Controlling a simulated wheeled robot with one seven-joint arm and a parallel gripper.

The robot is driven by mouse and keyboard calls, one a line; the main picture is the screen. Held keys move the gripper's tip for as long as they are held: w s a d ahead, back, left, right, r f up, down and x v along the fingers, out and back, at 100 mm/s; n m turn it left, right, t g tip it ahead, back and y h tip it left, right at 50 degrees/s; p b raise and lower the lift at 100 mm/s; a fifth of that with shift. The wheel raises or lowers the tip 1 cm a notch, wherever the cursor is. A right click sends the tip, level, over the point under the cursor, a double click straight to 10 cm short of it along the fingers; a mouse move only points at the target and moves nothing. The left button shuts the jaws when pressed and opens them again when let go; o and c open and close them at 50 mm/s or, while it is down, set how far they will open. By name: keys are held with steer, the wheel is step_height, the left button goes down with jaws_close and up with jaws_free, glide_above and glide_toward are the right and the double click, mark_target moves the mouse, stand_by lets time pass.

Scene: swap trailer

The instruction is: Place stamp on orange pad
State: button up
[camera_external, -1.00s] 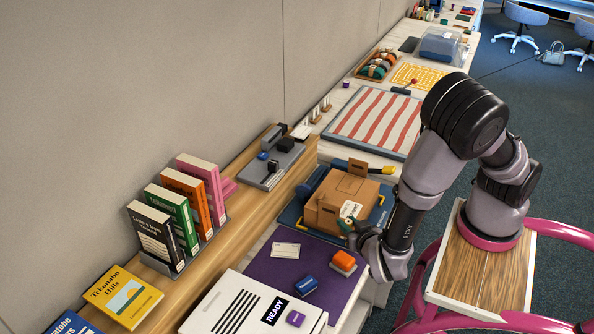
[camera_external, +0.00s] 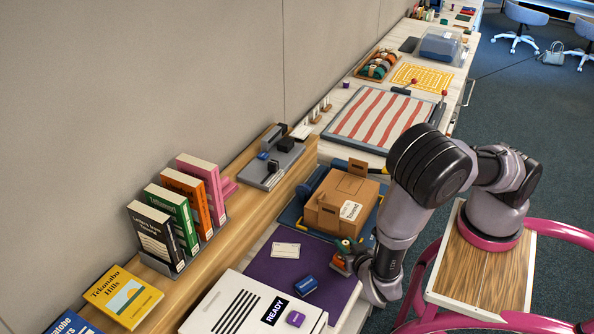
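The orange pad (camera_external: 339,264) lies at the right side of the purple mat (camera_external: 262,266), and only a little of it shows beside my gripper. My gripper (camera_external: 346,250) is low over the pad, with small green and dark parts at its tip. These parts may be a held stamp, but they are too small and covered to tell, as is whether the fingers are open or shut. I cannot tell whether anything at the tip touches the pad.
A blue pad (camera_external: 304,285) and a white card (camera_external: 285,250) lie on the mat. A cardboard box (camera_external: 338,196) stands just behind my gripper. A white READY parcel (camera_external: 231,306) with a small purple block (camera_external: 295,319) is in front. Books (camera_external: 153,237) stand at left.

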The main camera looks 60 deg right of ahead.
steer(key=o, duration=0.4)
steer(key=shift+o, duration=0.2)
steer(key=v, duration=1.2)
steer(key=w+a+r+g+y, duration=0.1)
steer(key=w+a+r+y, duration=0.1)
steer(key=w+r+y, duration=0.55)
steer(key=w+a+r+y, duration=0.2)
steer(key=w+r+y, duration=0.2)
steer(key=w+r, duration=0.5)
steer(key=s+d+r+n+y, duration=0.25)
steer(key=d+r, duration=0.35)
steer(key=r, duration=0.3)
steer(key=s+d+r+n+y, duration=0.1)
steer(key=s+d+r, duration=0.4)
steer(key=r, duration=0.4)
steer(key=s+d+r+n+g+h, duration=0.1)
steer(key=s+d+h, duration=0.2)
steer(key=s+d, duration=0.8)
steer(key=shift+s+d+g, duration=0.3)
steer(key=shift+s+d, duration=0.05)
steer(key=shift+d, duration=0.75)
